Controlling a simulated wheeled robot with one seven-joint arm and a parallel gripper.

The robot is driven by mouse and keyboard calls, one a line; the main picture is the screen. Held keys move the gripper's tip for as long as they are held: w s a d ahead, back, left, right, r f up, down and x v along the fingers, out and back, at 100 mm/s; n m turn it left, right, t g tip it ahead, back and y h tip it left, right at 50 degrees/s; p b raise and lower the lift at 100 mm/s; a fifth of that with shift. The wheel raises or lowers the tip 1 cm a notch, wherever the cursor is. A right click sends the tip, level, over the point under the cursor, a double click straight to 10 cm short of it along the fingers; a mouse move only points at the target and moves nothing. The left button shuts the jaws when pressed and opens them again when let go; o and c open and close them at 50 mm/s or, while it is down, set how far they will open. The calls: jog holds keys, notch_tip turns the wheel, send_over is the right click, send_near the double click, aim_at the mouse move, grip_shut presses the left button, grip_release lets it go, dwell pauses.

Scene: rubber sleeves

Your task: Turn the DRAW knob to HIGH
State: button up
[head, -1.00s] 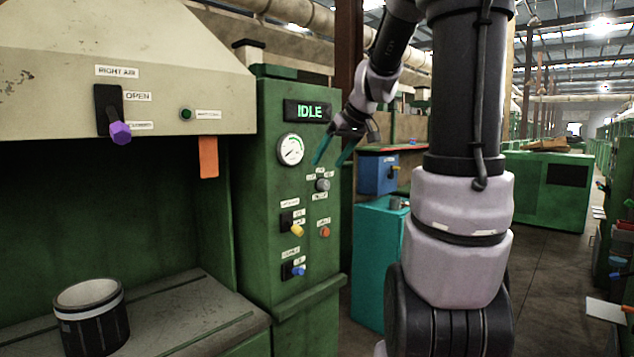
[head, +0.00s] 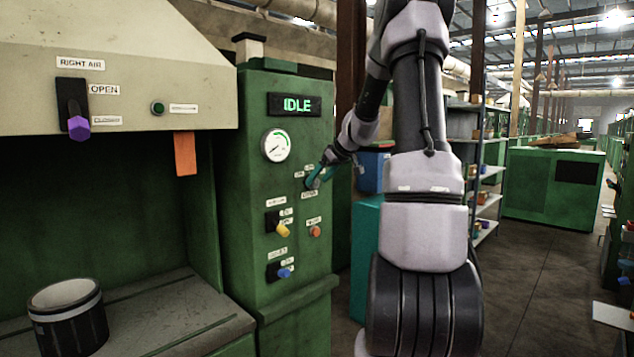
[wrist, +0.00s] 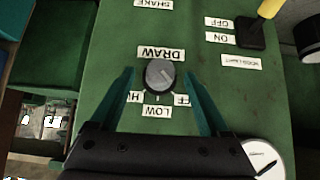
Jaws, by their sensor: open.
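The DRAW knob (wrist: 159,74) is a round grey dial on the green panel (wrist: 240,110), under an upside-down DRAW label (wrist: 160,53) in the wrist view. LOW (wrist: 157,112), HI and OFF labels sit around its lower side, the last two partly covered by my fingers. I cannot tell clearly which label the knob points to. My gripper (wrist: 160,78) is open, with one teal finger on each side of the knob and a gap visible on both sides. In the head view my gripper (head: 319,176) is at the panel and partly hides the knob. The display (head: 294,104) reads IDLE.
A round gauge (head: 276,146) is above left of the knob. A yellow switch (head: 283,230), a red button (head: 315,231) and a blue switch (head: 286,273) are below. A purple-tipped lever (head: 77,124) and a dark cup (head: 70,325) are at left.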

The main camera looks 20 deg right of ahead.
jog(key=shift+x, duration=0.9)
grip_shut()
